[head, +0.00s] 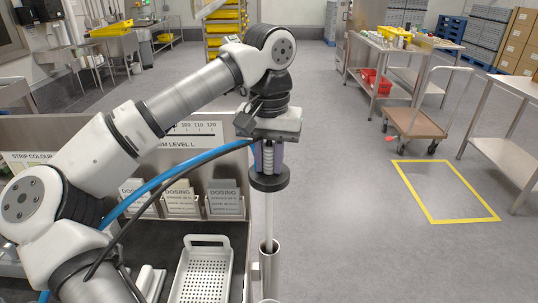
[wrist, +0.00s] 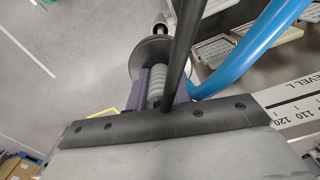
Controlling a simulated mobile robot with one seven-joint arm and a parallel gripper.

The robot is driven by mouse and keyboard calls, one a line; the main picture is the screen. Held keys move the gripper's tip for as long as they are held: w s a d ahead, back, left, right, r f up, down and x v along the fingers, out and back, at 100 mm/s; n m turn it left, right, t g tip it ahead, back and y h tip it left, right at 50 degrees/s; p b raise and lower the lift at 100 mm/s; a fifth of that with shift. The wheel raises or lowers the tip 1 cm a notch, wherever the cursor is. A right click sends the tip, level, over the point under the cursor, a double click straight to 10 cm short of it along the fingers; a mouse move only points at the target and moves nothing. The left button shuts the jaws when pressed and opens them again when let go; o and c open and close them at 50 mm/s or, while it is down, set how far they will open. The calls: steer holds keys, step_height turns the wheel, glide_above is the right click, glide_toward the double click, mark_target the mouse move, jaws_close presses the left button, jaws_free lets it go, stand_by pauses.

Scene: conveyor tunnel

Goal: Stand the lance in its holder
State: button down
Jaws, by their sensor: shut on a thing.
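The lance has a ribbed grey grip (head: 268,157), a black disc (head: 268,179) below it and a thin pale shaft (head: 269,212). My gripper (head: 267,160) is shut on the ribbed grip and holds the lance about upright. In the wrist view, the gripper fingers (wrist: 160,92) flank the ribbed grip, with the disc (wrist: 165,55) beyond. The holder, an upright metal tube (head: 269,272), stands directly under the lance. The shaft's lower end meets the tube mouth; how far inside it reaches is hidden.
A blue hose (head: 175,172) and black cable hang beside the lance. A white perforated basket (head: 203,270) and dosing cards (head: 181,200) stand left of the tube. A hand cart (head: 415,122) and benches stand at right. The floor right of the tube is clear.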

steer(key=b, duration=0.4)
glide_above(269, 233)
steer(key=shift+w+f, duration=0.15)
steer(key=shift+f, duration=1.55)
steer(key=shift+w+f, duration=0.15)
steer(key=shift+f, duration=1.55)
steer(key=shift+f+b, duration=5.65)
steer(key=shift+f, duration=1.85)
steer(key=shift+r, duration=0.1)
steer(key=c, duration=1.2)
jaws_free()
steer(key=shift+o, duration=0.2)
steer(key=shift+r, duration=0.1)
step_height(269, 233, up, 14)
steer(key=shift+f+p, duration=0.15)
steer(key=shift+p, duration=0.3)
